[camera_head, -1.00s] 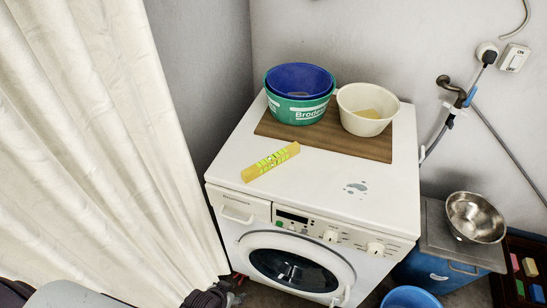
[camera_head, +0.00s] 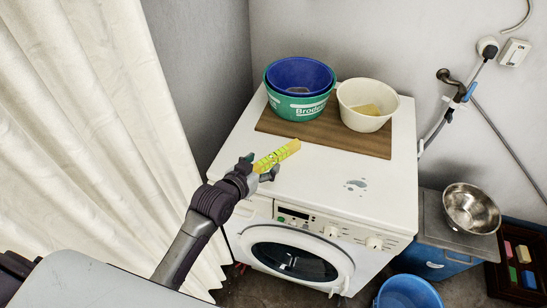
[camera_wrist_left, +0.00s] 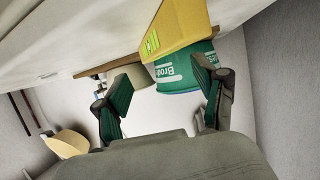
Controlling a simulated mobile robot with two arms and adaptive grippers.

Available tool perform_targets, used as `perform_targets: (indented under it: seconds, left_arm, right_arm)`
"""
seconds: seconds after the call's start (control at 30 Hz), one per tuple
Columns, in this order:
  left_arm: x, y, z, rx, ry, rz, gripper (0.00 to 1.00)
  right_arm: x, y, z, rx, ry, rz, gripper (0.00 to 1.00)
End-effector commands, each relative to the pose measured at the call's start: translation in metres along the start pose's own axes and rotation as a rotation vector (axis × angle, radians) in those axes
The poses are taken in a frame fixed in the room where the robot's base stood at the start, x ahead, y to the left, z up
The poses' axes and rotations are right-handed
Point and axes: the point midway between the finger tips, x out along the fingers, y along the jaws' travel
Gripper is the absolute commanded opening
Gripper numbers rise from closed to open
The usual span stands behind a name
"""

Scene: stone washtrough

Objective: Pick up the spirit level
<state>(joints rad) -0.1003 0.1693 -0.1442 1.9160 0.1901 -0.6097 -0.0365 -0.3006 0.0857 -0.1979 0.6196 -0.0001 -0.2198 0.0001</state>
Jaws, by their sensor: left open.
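The yellow spirit level (camera_head: 277,156) with bright green markings lies slantwise on the white washing machine top, left of its middle. My left gripper (camera_head: 260,168) is open at the level's near left end, its fingertips on either side of that end in the head view and partly hiding it. In the left wrist view the level (camera_wrist_left: 172,28) shows large at the top, beyond the two spread green-padded fingers of my left gripper (camera_wrist_left: 162,88). I cannot tell whether the fingers touch it. My right gripper is not in view.
Behind the level, a brown board (camera_head: 340,140) carries nested blue and green tubs (camera_head: 298,90) and a cream bowl (camera_head: 366,105). A small puddle (camera_head: 356,185) lies to the right. A white curtain (camera_head: 90,130) hangs at left. The machine top right of the level is largely clear.

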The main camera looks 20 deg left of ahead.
Motion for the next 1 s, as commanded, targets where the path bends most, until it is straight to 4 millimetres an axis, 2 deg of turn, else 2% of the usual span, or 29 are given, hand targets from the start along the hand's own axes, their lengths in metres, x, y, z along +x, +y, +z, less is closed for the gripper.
perform_targets:
  seconds: [0.17,0.5,0.8,1.0]
  left_arm:
    - [0.012,0.0,0.0,0.0,-0.001,0.0,0.71]
    - [0.056,-0.001,0.004,-0.001,-0.001,0.0,0.71]
    - [0.06,-0.001,0.005,0.0,-0.001,0.001,0.71]
    - [0.06,-0.001,0.004,0.0,-0.001,0.0,0.37]
  right_arm:
    - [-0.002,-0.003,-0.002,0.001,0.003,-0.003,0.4]
    - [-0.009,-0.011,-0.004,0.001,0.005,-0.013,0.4]
    - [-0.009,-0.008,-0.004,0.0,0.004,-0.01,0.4]
    - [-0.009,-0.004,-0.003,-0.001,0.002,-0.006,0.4]
